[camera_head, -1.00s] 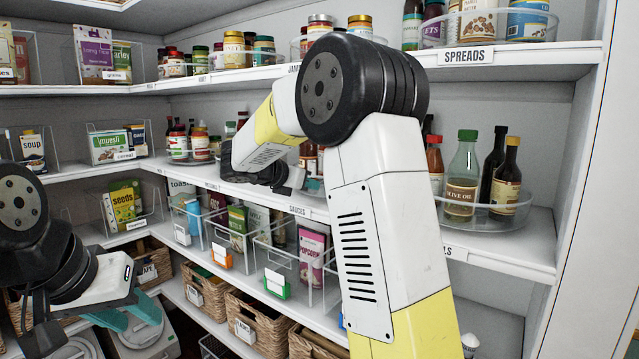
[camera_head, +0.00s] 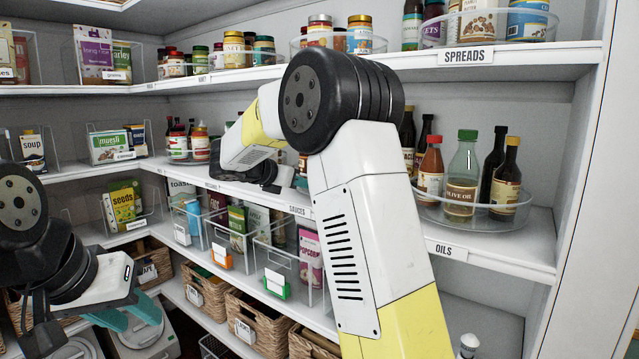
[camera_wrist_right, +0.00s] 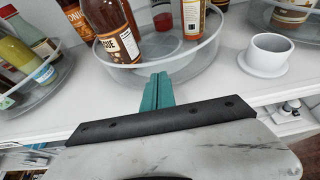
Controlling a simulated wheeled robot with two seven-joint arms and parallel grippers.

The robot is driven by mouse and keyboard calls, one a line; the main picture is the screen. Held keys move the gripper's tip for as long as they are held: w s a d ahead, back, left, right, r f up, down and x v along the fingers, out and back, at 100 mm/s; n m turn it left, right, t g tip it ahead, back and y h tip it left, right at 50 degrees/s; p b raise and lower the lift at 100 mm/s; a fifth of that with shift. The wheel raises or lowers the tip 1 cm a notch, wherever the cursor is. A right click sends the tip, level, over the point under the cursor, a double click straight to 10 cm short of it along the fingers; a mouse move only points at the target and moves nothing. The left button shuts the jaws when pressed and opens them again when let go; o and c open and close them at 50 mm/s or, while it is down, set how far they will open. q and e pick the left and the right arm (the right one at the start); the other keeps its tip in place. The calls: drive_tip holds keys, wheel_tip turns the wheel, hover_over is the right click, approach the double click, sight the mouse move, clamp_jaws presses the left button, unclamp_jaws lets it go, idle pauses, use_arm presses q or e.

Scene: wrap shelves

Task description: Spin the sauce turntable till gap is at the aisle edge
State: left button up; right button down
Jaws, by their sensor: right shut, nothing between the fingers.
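The sauce turntable (camera_wrist_right: 175,68) is a clear round tray with a raised rim, seen in the right wrist view. A brown labelled sauce bottle (camera_wrist_right: 118,40) stands at its left, with other bottles behind and at the right. Its front-right part looks bare. My right gripper (camera_wrist_right: 157,82) is shut and empty, its teal fingertips at the tray's near rim; I cannot tell if they touch it. In the head view my right arm hides most of this turntable above the SAUCES label (camera_head: 300,210). My left gripper (camera_head: 128,316) is open and empty at lower left, away from the turntable.
An oil turntable (camera_head: 480,222) with several bottles stands at the right in the head view. In the wrist view, a white cup (camera_wrist_right: 267,54) stands right of the sauce turntable, and another bottle tray (camera_wrist_right: 40,92) is at left. Clear bins line the shelf below.

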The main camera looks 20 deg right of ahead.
drive_tip(key=shift+w+a, duration=0.25)
drive_tip(key=shift+w, duration=0.3)
drive_tip(key=shift+w+a, duration=0.2)
drive_tip(key=shift+w, duration=0.3)
drive_tip(key=shift+s+a, duration=0.1)
drive_tip(key=shift+s+a, duration=0.35)
drive_tip(key=shift+a, duration=0.4)
drive_tip(key=shift+s+a, duration=0.35)
drive_tip(key=shift+a, duration=0.35)
drive_tip(key=v, duration=0.7)
drive_tip(key=shift+s+a, duration=0.25)
drive_tip(key=shift+a, duration=0.05)
drive_tip(key=shift+d+r, duration=0.1)
drive_tip(key=s+d+f, duration=0.3)
drive_tip(key=d, duration=0.2)
drive_tip(key=w+d, duration=0.4)
drive_tip(key=shift+w+d, duration=0.25)
drive_tip(key=shift+d, duration=0.05)
